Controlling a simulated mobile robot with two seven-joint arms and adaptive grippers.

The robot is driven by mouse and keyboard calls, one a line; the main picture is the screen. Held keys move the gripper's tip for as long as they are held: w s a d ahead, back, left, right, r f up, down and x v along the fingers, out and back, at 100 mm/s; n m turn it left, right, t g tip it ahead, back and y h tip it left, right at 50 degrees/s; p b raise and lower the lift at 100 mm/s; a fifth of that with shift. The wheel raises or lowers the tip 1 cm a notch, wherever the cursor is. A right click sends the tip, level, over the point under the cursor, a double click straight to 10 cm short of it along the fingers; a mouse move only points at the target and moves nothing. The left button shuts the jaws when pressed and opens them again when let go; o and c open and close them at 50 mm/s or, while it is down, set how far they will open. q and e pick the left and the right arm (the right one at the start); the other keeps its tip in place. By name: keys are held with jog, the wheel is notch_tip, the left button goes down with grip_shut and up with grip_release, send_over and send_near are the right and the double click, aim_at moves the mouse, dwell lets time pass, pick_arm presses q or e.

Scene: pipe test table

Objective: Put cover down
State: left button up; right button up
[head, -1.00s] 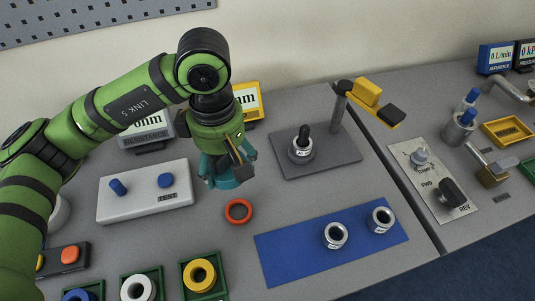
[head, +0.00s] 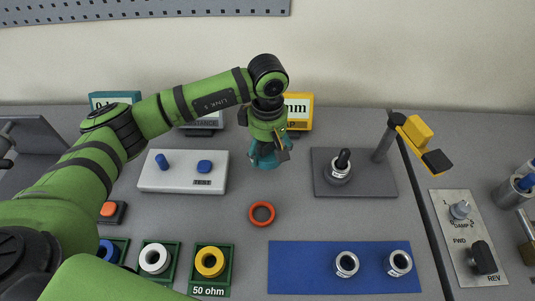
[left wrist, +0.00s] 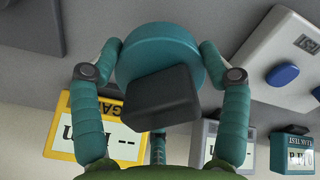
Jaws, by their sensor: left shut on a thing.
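The cover (left wrist: 152,42) is a round teal piece with a black block-shaped handle (left wrist: 160,97). My left gripper (left wrist: 160,62) is shut on it, with one teal finger on either side. In the head view my left gripper (head: 267,150) points down and the cover (head: 265,160) is partly hidden by it. They are between the white tester box (head: 184,171) and the grey plate (head: 371,181), behind the orange-red ring (head: 262,214). I cannot tell whether the cover touches the table. My right gripper is not in view.
The yellow gap display (head: 299,108) stands close behind the gripper. A post with a yellow and black arm (head: 420,133) rises right of the grey plate. A blue mat (head: 300,270) with two metal fittings lies front right. Green trays (head: 210,285) with coloured rings stand front left.

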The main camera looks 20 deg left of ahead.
aim_at(267, 156)
pick_arm(q)
notch_tip(267, 156, down, 3)
jog(key=shift+a+f+p, duration=0.1)
jog(key=shift+p, duration=0.65)
jog(key=shift+f, duration=0.5)
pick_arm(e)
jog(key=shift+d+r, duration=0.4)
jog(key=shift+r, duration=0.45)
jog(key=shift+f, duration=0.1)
pick_arm(q)
jog(key=shift+f+b, duration=0.2)
jog(key=shift+b, duration=0.1)
jog(key=o, duration=1.3)
jog(key=shift+r, duration=0.1)
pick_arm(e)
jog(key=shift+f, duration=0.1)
